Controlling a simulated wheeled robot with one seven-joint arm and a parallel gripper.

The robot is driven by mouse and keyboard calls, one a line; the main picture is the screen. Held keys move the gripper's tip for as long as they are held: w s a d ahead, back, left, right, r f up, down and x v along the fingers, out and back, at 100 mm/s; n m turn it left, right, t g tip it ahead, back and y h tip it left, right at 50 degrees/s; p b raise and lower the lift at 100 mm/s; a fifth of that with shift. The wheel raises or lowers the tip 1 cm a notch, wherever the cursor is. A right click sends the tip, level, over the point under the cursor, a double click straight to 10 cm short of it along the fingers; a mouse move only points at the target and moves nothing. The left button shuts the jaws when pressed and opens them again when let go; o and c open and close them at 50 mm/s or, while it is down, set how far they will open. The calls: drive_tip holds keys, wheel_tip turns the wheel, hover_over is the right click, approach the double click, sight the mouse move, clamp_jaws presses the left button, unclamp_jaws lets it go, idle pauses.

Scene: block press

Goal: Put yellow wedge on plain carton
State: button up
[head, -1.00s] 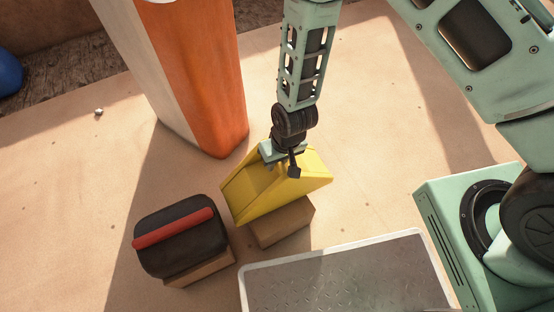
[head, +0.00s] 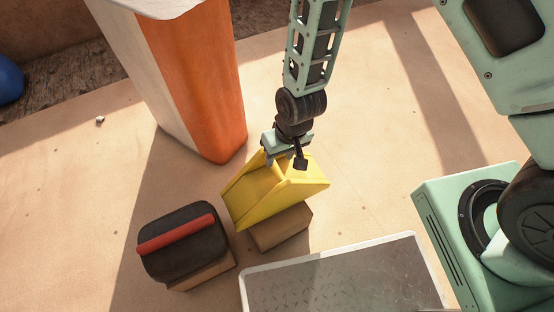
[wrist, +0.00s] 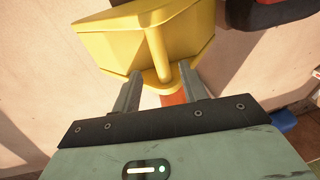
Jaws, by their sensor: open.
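The yellow wedge (head: 268,195) rests on top of a plain brown carton (head: 281,229) in the head view. It overhangs the carton's left side. My gripper (head: 286,154) is above the wedge's far upper end, with its jaws open. In the wrist view the wedge (wrist: 150,42) lies ahead of my gripper (wrist: 163,88). The two fingers stand apart on either side of the wedge's near rounded end, with gaps beside it. The wedge hides most of the carton's top.
A second carton (head: 205,275) to the left carries a black block with a red bar (head: 176,233). A tall orange and white pillar (head: 193,85) stands behind the wedge. A metal plate (head: 345,278) lies in front.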

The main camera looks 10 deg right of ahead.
drive_tip(key=s+r+n, duration=0.1)
drive_tip(key=s+r, duration=0.2)
drive_tip(key=r, duration=0.7)
drive_tip(key=s+r+n, duration=0.1)
drive_tip(key=s+r, duration=0.1)
drive_tip(key=r, duration=0.8)
drive_tip(key=s+d+r+n+h, duration=0.1)
drive_tip(key=s+d+r+n, duration=0.1)
drive_tip(key=s+d+r, duration=0.3)
drive_tip(key=s+r+p, duration=0.1)
drive_tip(key=s+r, duration=0.3)
drive_tip(key=r, duration=0.1)
drive_tip(key=shift+d+n+g, duration=0.2)
drive_tip(key=shift+n+g, duration=0.1)
drive_tip(key=shift+g, duration=0.1)
drive_tip(key=shift+s+r, duration=0.1)
drive_tip(key=shift+r, duration=0.15)
wheel_tip(320, 180, up, 32)
drive_tip(key=p, duration=3.2)
drive_tip(key=shift+f, duration=0.1)
